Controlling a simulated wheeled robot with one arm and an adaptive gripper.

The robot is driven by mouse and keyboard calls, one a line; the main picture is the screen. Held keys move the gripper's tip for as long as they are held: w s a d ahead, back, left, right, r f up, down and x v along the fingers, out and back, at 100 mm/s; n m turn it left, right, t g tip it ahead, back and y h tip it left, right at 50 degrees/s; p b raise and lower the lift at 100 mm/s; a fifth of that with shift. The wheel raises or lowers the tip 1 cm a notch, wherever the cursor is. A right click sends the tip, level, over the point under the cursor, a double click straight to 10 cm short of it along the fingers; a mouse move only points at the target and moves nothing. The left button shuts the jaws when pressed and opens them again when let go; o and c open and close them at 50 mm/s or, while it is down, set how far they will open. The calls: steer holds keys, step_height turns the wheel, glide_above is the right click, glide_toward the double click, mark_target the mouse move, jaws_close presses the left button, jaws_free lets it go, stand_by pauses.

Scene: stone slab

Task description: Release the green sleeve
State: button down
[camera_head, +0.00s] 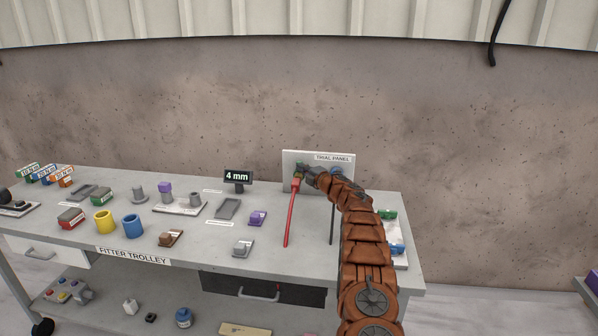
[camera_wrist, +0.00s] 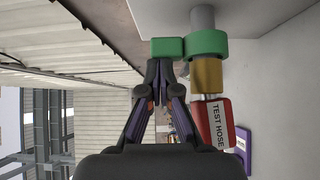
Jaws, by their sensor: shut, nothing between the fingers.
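The green sleeve (camera_wrist: 209,43) is a ring around a grey stub on the pale panel in the wrist view, with a green block (camera_wrist: 167,48) at its left. A brass-coloured fitting (camera_wrist: 207,76) sits against the sleeve, and the red test hose (camera_wrist: 214,122) hangs from it. My gripper (camera_wrist: 162,66) is shut and empty, its fingertips meeting right at the green block. I cannot tell whether they touch it. In the head view my gripper (camera_head: 309,174) is in front of the trial panel (camera_head: 318,157) and partly hides the coupling. The red hose (camera_head: 291,215) hangs there.
The fitter trolley (camera_head: 190,238) stands below, its top holding several blocks, yellow and blue cups and a "4 mm" display (camera_head: 238,177). A dark hose or rod (camera_head: 332,222) hangs close to my arm. Green and blue items lie right of my arm. The wall behind is bare.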

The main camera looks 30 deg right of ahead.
steer(key=shift+s+d+b, duration=0.1)
steer(key=shift+d+b, duration=0.1)
steer(key=shift+b, duration=0.25)
steer(key=shift+a+f+b, duration=0.1)
steer(key=shift+b, duration=0.25)
steer(key=s+a+b, duration=0.2)
steer(key=s+b, duration=0.7)
steer(key=s, duration=0.3)
steer(key=shift+s, duration=0.4)
steer(key=shift+a, duration=0.1)
